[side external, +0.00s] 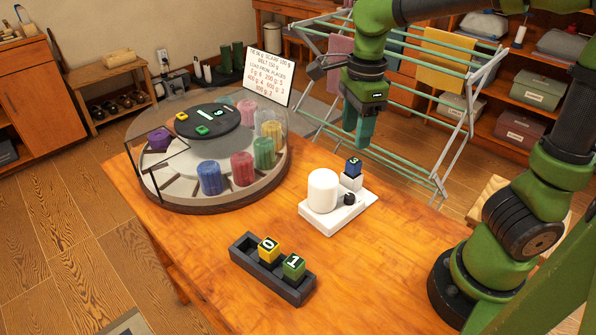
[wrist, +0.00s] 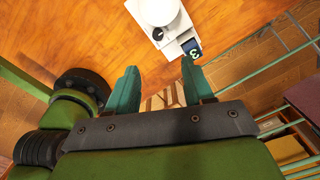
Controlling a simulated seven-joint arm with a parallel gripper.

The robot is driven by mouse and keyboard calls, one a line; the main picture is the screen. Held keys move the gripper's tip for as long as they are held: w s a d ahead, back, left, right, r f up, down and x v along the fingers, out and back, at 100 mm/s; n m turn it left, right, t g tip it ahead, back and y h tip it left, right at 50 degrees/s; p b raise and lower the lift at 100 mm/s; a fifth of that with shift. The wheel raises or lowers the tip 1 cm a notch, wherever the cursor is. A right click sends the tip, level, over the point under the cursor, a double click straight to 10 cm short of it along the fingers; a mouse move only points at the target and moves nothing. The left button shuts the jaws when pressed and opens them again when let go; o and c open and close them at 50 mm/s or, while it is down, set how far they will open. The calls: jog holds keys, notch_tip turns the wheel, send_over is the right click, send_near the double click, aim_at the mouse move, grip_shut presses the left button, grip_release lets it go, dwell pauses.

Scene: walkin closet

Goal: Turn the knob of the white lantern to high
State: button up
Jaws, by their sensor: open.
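The white lantern (side external: 322,188) is a white cylinder on a flat white base on the wooden table. Its small black knob (side external: 349,199) sits on the base beside the cylinder. The wrist view shows the lantern (wrist: 158,8) at the top edge, partly cut off, with the knob (wrist: 157,34) below it. My gripper (side external: 361,138) has green fingers, open and empty, pointing down above and behind the lantern. In the wrist view the gripper (wrist: 159,70) has its fingers well apart, touching nothing. The knob's setting is too small to read.
A dark blue cube marked 3 (side external: 353,167) sits on a white block at the lantern's back right. A black tray (side external: 249,267) with yellow and green cubes stands in front. A round carousel (side external: 180,199) with coloured cylinders fills the table's left. A drying rack (side external: 428,150) stands behind.

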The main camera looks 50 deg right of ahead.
send_near(350, 196)
notch_tip(350, 196, down, 9)
jog(key=shift+w+r, duration=0.15)
jog(key=shift+r, duration=0.05)
jog(key=shift+c, duration=0.2)
grip_shut()
dwell(0.3)
